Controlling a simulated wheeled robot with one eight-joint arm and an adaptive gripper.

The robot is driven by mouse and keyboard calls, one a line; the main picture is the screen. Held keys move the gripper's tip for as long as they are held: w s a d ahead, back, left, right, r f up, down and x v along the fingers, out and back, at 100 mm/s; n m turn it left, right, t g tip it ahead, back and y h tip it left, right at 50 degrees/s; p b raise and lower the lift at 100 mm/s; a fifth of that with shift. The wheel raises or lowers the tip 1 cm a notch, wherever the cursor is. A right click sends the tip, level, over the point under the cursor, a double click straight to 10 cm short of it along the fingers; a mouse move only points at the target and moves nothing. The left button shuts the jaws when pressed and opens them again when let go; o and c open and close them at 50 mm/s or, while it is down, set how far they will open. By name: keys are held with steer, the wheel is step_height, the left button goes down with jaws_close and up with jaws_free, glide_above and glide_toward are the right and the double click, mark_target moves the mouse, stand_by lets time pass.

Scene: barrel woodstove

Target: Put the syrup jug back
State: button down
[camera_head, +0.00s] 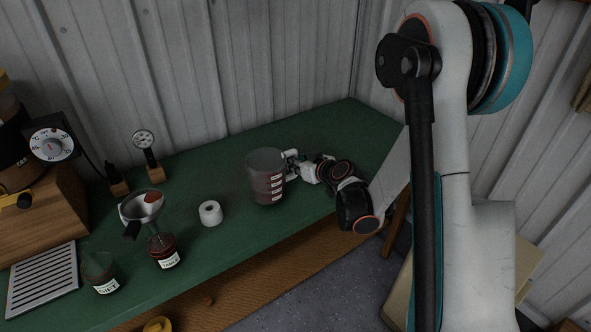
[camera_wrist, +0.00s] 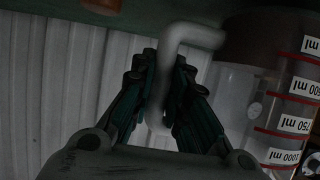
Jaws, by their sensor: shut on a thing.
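The syrup jug (camera_head: 265,180) is a clear, wide measuring jug with red rings, white volume labels and dark red contents. It is upright at the middle of the green bench. My gripper (camera_head: 290,165) reaches it from the right. In the wrist view the jug (camera_wrist: 283,110) fills the right side, with labels upside down. Its pale bent handle (camera_wrist: 195,36) runs between the fingers of my gripper (camera_wrist: 164,75), which are shut on it. I cannot tell whether the jug's base touches the bench.
The green bench (camera_head: 330,130) is clear behind and right of the jug. A white roll (camera_head: 210,213) stands close on its left. Further left are a funnel (camera_head: 140,206), labelled bottles (camera_head: 164,252) (camera_head: 101,272), a slatted tray (camera_head: 43,281) and gauges (camera_head: 143,139) (camera_head: 52,146). A corrugated wall (camera_head: 220,70) stands behind.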

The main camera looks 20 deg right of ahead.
steer(key=shift+f, duration=0.95)
steer(key=c, duration=1.6)
jaws_free()
steer(key=shift+o, duration=0.2)
steer(key=shift+s+d+r, duration=0.1)
steer(key=shift+s+r, duration=0.15)
steer(key=p+v, duration=0.2)
steer(key=v, duration=0.9)
steer(key=shift+s, duration=0.2)
steer(key=shift+d+r, duration=0.1)
